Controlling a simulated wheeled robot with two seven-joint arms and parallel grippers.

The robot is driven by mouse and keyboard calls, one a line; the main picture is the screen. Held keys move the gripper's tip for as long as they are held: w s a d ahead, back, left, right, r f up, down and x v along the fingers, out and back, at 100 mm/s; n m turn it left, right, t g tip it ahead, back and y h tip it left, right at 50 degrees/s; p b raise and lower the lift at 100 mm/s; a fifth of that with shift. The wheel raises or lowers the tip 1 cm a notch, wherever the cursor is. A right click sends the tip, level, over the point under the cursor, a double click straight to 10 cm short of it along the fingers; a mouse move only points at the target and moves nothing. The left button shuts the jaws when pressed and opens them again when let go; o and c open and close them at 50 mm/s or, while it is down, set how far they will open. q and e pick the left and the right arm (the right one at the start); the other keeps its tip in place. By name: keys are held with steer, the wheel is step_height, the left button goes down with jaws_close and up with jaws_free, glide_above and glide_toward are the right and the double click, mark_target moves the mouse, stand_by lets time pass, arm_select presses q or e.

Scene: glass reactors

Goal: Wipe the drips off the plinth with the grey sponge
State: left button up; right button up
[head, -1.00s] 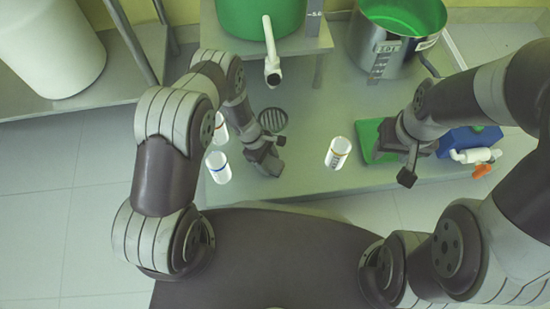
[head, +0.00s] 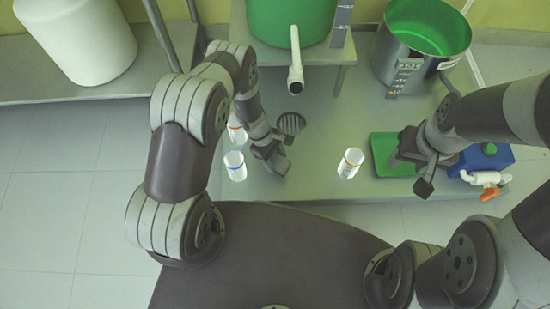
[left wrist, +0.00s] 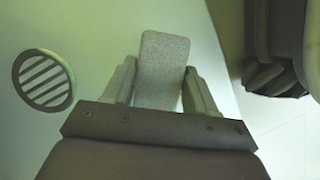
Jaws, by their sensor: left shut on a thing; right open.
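My left gripper (head: 276,162) is low over the grey plinth (head: 310,142), beside a round drain grate (head: 291,124). In the left wrist view the left gripper (left wrist: 160,88) is shut on the grey sponge (left wrist: 163,60), a speckled rounded block between its fingers. I cannot tell whether the sponge touches the plinth. No drips can be made out clearly. The drain grate (left wrist: 43,80) also shows left of the sponge in the left wrist view. My right gripper (head: 425,172) is open, above the plinth's right part near a green tray.
White vials (head: 235,166) stand just left of my left gripper, and another vial (head: 350,163) stands between my grippers. A green vessel with a white spout (head: 295,72) and a steel pot (head: 395,75) stand behind. The green tray (head: 383,150) and a blue container (head: 487,158) are right.

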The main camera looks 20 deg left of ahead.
arm_select(q)
steer(key=shift+r, duration=0.75)
arm_select(e)
steer(key=shift+r, duration=0.65)
arm_select(q)
step_height(320, 180, up, 3)
steer(key=p, duration=0.3)
steer(key=shift+r, duration=0.1)
arm_select(e)
step_height(320, 180, up, 3)
steer(key=shift+f, duration=0.2)
